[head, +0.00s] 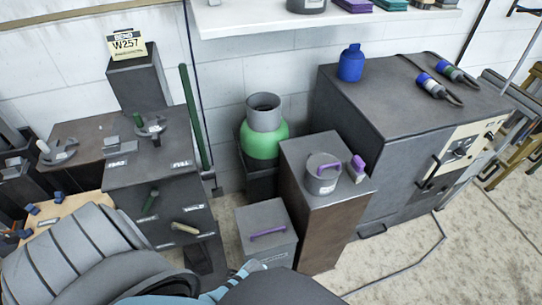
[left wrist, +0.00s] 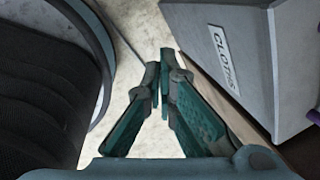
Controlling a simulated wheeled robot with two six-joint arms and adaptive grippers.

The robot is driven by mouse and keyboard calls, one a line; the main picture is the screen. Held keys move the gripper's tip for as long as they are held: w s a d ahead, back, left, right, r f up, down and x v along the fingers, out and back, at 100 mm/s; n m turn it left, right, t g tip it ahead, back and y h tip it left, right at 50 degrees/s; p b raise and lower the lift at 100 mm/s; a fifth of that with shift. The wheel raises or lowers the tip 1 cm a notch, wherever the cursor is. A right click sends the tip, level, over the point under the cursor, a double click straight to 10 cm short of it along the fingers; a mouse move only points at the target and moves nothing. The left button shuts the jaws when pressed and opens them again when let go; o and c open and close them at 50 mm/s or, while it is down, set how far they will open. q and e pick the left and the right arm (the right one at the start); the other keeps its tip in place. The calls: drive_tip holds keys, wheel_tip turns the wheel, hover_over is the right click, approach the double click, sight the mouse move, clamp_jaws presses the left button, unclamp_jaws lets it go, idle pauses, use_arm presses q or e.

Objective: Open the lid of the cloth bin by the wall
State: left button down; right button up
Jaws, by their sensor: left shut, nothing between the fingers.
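The cloth bin (head: 266,250) is a grey box on the floor in the lower middle of the head view. Its flat lid (head: 262,216) lies closed on top and carries a purple bar handle (head: 268,232). In the left wrist view, the bin's side with a "CLOTHS" label (left wrist: 224,62) fills the upper right. My left gripper (left wrist: 164,76) has its teal fingers together and empty, beside the bin and apart from it. My right gripper is not in view.
A brown-sided pedestal (head: 318,232) with a grey purple-handled pot (head: 322,174) stands close right of the bin. A green and grey container (head: 263,140) stands behind. A large grey cabinet (head: 385,130) is at right. Floor is open at lower right.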

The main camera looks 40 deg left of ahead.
use_arm(q)
drive_tip(key=w+r+m, duration=0.5)
drive_tip(key=w, duration=0.3)
drive_tip(key=m+y+b, duration=0.2)
drive_tip(key=m, duration=0.5)
approach(279, 238)
drive_tip(key=b+x, duration=0.5)
drive_tip(key=x, duration=0.1)
drive_tip(key=shift+s+a+f+b, duration=0.1)
drive_tip(key=shift+a+f+b, duration=0.05)
drive_tip(key=shift+b, duration=0.2)
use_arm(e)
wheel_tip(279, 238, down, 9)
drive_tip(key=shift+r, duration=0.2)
use_arm(q)
drive_tip(key=shift+h, duration=0.3)
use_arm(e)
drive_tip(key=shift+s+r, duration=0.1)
